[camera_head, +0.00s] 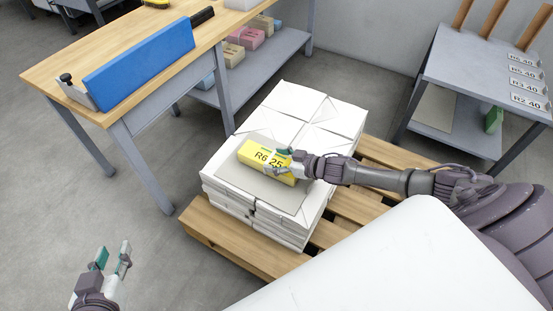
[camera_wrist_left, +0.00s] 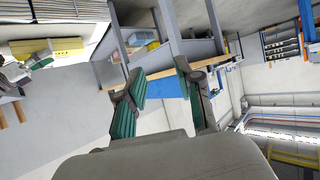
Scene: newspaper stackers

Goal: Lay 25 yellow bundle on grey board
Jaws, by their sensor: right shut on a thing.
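The yellow bundle (camera_head: 249,154) bears the label "R6 25". It is over the grey board (camera_head: 281,197), which lies on a stack of white bundles; I cannot tell whether the yellow bundle touches the board. My right gripper (camera_head: 284,164) is shut on the right part of the yellow bundle and hides some of it. The yellow bundle also shows at the upper left of the left wrist view (camera_wrist_left: 62,44). My left gripper (camera_head: 112,254) is open and empty at the lower left, away from the stack; its fingers also show in the left wrist view (camera_wrist_left: 160,92).
The white stack (camera_head: 335,117) stands on a wooden pallet (camera_head: 232,246). A wooden-topped table (camera_head: 60,73) with a blue block (camera_head: 140,62) is at the upper left. Coloured bundles lie on its lower shelf.

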